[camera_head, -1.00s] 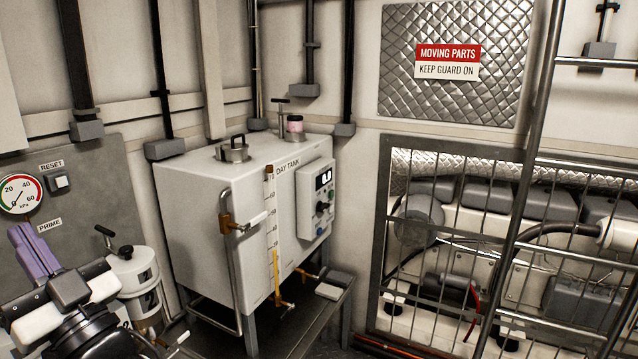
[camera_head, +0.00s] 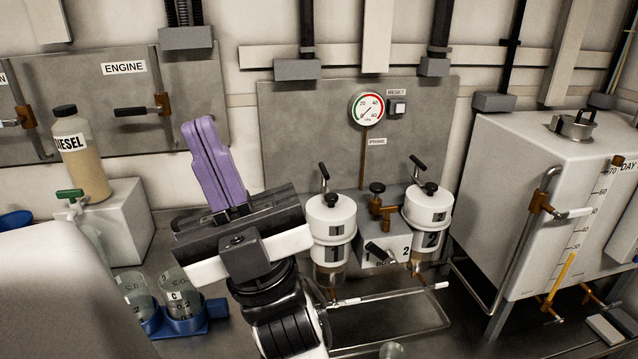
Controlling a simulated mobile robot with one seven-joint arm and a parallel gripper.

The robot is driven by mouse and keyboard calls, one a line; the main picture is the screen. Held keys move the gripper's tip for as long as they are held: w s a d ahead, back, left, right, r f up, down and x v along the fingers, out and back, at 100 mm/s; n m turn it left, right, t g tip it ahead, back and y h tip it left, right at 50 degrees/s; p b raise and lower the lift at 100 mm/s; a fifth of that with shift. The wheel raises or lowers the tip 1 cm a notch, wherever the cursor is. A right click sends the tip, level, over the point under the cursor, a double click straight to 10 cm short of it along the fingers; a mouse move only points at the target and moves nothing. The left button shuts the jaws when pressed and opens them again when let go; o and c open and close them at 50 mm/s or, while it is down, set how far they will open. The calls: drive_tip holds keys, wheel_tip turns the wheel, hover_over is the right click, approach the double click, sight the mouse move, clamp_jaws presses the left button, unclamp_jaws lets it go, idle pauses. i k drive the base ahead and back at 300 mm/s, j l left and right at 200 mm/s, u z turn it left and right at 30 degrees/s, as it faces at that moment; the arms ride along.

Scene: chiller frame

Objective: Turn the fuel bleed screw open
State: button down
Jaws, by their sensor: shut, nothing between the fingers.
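Two white fuel filter canisters, filter 1 (camera_head: 331,226) and filter 2 (camera_head: 428,214), stand in front of the grey gauge panel (camera_head: 290,130). Each has a small dark knob on its lid and a black-handled lever behind it.
A diesel bottle (camera_head: 82,165) stands on a white box at the left. Measuring beakers (camera_head: 180,294) sit in a blue holder below it. The white day tank (camera_head: 530,185) with its pipework stands right. A wire-framed tray (camera_head: 395,318) lies below the filters.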

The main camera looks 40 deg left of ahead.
sight(385, 210)
drive_tip(key=u, duration=1.05)
drive_tip(key=i+l, duration=0.15)
drive_tip(key=l, duration=0.15)
drive_tip(key=i+l+u, duration=0.1)
drive_tip(key=l, duration=0.15)
drive_tip(key=i+l, duration=0.15)
drive_tip(key=l, duration=0.15)
drive_tip(key=u, duration=0.05)
